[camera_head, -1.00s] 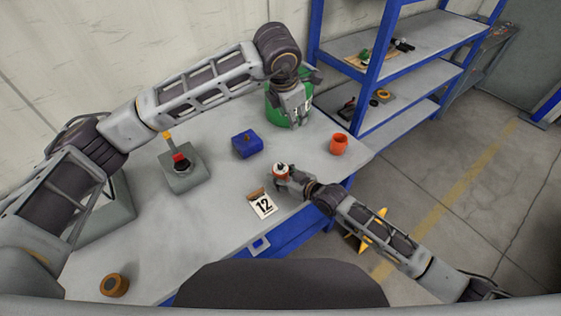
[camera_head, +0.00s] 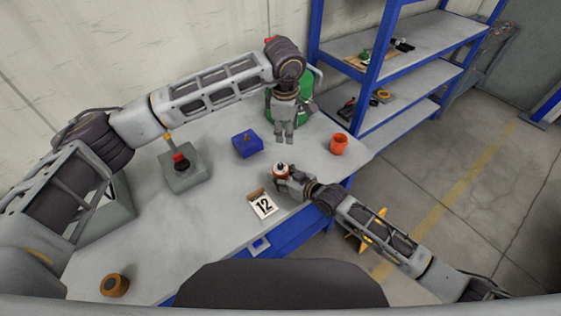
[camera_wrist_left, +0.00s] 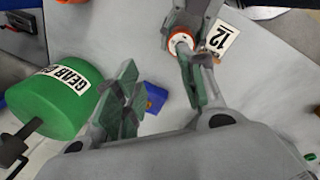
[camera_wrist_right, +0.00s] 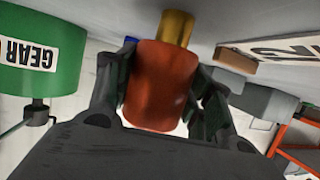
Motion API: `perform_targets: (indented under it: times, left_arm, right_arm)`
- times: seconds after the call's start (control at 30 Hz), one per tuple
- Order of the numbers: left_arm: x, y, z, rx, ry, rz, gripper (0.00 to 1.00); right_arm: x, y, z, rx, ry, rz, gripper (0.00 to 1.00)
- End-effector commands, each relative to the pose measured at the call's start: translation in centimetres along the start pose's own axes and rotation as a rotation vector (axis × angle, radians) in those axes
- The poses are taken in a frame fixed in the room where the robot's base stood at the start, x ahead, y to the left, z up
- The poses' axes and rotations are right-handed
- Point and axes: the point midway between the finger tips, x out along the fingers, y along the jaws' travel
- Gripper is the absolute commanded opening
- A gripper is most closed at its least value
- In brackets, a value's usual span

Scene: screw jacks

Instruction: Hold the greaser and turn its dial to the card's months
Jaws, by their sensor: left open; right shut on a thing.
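The greaser is an orange-red cylinder (camera_wrist_right: 162,85) with a brass end in the right wrist view. Its white top with a dark centre (camera_head: 281,168) shows in the head view. My right gripper (camera_head: 289,177) is shut around its body at the table. My left gripper (camera_head: 285,140) is open and empty, pointing down above the table, behind the greaser. In the left wrist view the greaser's white dial top (camera_wrist_left: 181,42) shows beyond the left fingers (camera_wrist_left: 160,92). The dial marks are too small to read.
A blue box (camera_head: 247,143), an orange cup-like item (camera_head: 338,144) and a grey box with a red button (camera_head: 182,167) stand on the table. A green gear-labelled drum (camera_wrist_left: 62,100) stands behind my left gripper. A brown roll (camera_head: 114,285) lies at front left.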

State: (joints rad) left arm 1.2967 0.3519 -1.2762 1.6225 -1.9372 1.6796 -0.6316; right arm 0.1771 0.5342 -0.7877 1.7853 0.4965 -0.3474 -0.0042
Motion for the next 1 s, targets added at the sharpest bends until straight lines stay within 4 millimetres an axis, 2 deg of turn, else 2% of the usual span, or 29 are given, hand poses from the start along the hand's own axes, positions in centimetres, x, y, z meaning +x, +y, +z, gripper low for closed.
perform_targets:
  times: [0.5, 1.0]
  left_arm:
    - [1.1, -0.7, -1.0, 0.389, -0.008, -0.077, 0.4]
    - [1.2, -1.2, -1.3, 0.785, -0.045, -0.117, 0.4]
  right_arm:
    - [0.0, 0.0, 0.0, 0.0, -0.001, 0.0, 0.2]
    - [0.0, 0.0, 0.0, 0.0, -0.001, 0.0, 0.2]
